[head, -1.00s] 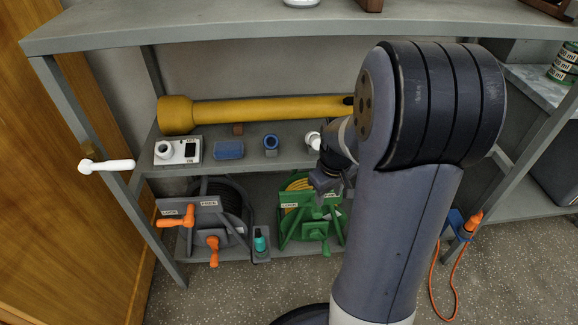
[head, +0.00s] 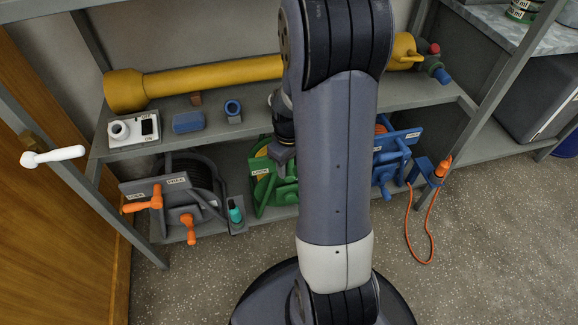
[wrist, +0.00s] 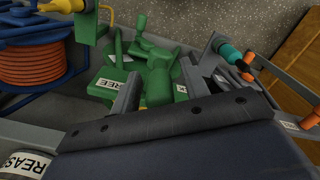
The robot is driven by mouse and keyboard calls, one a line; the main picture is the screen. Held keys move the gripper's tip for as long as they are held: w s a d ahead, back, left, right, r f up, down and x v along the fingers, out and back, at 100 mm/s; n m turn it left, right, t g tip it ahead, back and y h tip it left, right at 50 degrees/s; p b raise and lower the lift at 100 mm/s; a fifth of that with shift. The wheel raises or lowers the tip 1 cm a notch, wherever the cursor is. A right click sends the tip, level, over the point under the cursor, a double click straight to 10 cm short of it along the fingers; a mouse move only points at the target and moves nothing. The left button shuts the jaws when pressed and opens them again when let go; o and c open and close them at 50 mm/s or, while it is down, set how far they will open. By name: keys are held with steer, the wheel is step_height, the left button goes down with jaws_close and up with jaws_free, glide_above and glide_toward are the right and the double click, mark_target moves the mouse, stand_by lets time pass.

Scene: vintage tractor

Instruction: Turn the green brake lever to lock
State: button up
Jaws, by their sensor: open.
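The green reel stand (head: 262,198) is on the lower shelf in the head view, partly hidden behind my arm. In the wrist view the green brake lever (wrist: 158,84) and its stand show close up, with a white FREE label (wrist: 104,87) at the left. My gripper (wrist: 158,90) is open, its two grey fingers on either side of a green part of the lever. I cannot tell whether they touch it. In the head view my gripper (head: 282,155) is at the green reel, mostly hidden by my arm.
A grey reel with orange handles (head: 160,200) and a teal-topped piece (head: 236,212) stand left of the green reel. A blue reel (head: 392,160) stands right.

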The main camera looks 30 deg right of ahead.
steer(key=shift+f, duration=0.15)
jaws_close()
stand_by(0.4)
